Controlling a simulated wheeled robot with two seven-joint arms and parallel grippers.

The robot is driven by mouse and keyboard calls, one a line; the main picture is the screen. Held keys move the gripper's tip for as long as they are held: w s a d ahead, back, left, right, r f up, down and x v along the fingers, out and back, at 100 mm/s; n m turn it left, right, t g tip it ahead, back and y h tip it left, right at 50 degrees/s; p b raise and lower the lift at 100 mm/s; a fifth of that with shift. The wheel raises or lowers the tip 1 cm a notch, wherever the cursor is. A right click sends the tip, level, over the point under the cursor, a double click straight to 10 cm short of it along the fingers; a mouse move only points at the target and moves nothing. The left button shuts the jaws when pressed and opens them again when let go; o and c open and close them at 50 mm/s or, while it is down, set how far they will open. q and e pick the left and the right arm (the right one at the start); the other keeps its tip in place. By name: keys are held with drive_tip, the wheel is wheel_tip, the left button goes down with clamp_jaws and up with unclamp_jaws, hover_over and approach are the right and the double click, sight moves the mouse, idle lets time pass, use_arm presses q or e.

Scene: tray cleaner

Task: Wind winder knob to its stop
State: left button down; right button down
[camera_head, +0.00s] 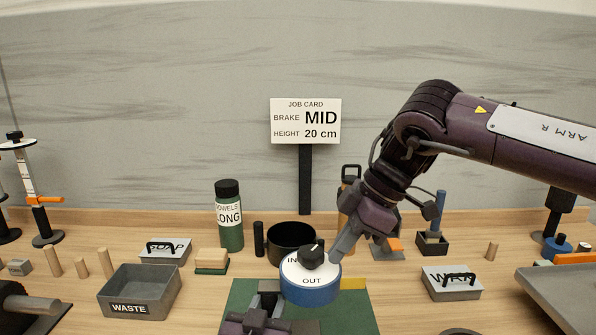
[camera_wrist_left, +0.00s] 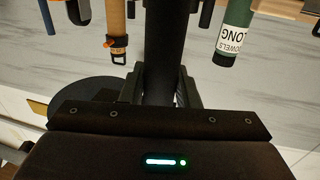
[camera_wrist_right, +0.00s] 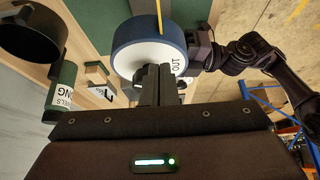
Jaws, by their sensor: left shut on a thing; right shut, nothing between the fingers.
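The winder (camera_head: 310,289) is a blue drum with a white top marked IN and OUT. Its black knob (camera_head: 312,257) has a white pointer mark. The drum also shows in the right wrist view (camera_wrist_right: 122,38). My right gripper (camera_head: 340,246) is shut and empty, its fingertips at the back right of the white top, close beside the knob; contact cannot be told. My left gripper (camera_head: 265,303) is low at the drum's front left. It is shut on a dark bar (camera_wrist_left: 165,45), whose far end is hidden. The fingers partly hide the knob in the right wrist view.
A green mat (camera_head: 236,300) lies under the winder. A black pot (camera_head: 291,240) stands just behind it. A job card (camera_head: 305,120) reads BRAKE MID, HEIGHT 20 cm. A grey WASTE bin (camera_head: 140,308) is at left, and a grey tray (camera_head: 560,300) at right.

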drive_tip(key=shift+f, duration=0.15)
drive_tip(key=shift+w+a, duration=0.1)
drive_tip(key=shift+a, duration=0.2)
idle(0.7)
use_arm(q)
drive_tip(key=shift+d, duration=0.1)
use_arm(e)
drive_tip(key=shift+w, duration=0.25)
drive_tip(key=shift+w+d, duration=0.15)
drive_tip(key=shift+w, duration=0.6)
drive_tip(key=shift+w+a, duration=0.2)
drive_tip(key=shift+w, duration=0.2)
drive_tip(key=shift+s, duration=0.1)
